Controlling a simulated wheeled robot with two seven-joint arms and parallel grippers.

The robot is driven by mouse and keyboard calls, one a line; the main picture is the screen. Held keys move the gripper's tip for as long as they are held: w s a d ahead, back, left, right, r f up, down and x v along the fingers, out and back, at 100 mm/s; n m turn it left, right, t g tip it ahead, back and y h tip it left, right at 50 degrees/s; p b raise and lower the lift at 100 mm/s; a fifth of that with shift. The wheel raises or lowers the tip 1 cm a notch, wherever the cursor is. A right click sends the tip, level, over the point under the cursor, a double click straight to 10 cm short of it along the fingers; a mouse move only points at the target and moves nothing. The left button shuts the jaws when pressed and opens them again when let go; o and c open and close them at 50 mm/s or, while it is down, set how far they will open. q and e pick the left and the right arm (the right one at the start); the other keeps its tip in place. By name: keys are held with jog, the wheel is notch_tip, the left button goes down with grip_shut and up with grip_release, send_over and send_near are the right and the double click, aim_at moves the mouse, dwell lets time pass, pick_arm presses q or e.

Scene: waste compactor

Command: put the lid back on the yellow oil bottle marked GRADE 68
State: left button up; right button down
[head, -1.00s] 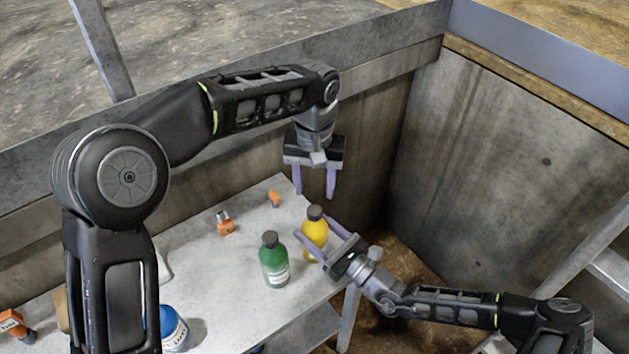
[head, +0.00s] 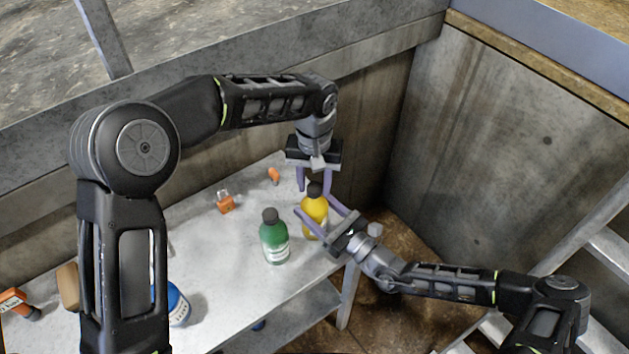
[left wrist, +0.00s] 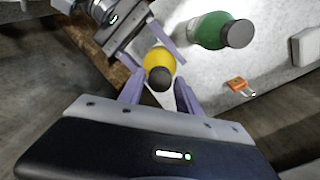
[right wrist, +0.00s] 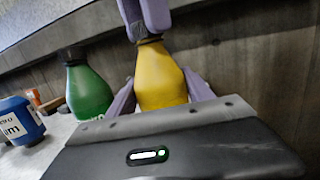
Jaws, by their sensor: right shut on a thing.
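The yellow bottle (head: 314,219) stands upright at the right end of the table, with a dark lid (left wrist: 160,78) at its top. Its label cannot be read. My right gripper (head: 322,216) is shut on the bottle's body from the right; the right wrist view shows the yellow body (right wrist: 160,80) between its fingers. My left gripper (head: 314,188) points down over the bottle. Its fingers are open, one on each side of the lid, with small gaps in the left wrist view. The lid is mostly hidden by those fingers in the right wrist view.
A green bottle (head: 274,240) stands close on the left. An orange padlock (head: 225,202) and a small orange item (head: 274,175) lie behind. A blue container (head: 178,305) is farther left on the table (head: 235,275). A wall rises close behind.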

pick_arm(q)
grip_shut()
dwell(0.3)
jog(key=m, duration=0.5)
jog(key=shift+o, duration=1.8)
grip_release()
pick_arm(e)
jog(key=shift+c, duration=1.5)
grip_release()
pick_arm(q)
notch_tip(320, 180, up, 12)
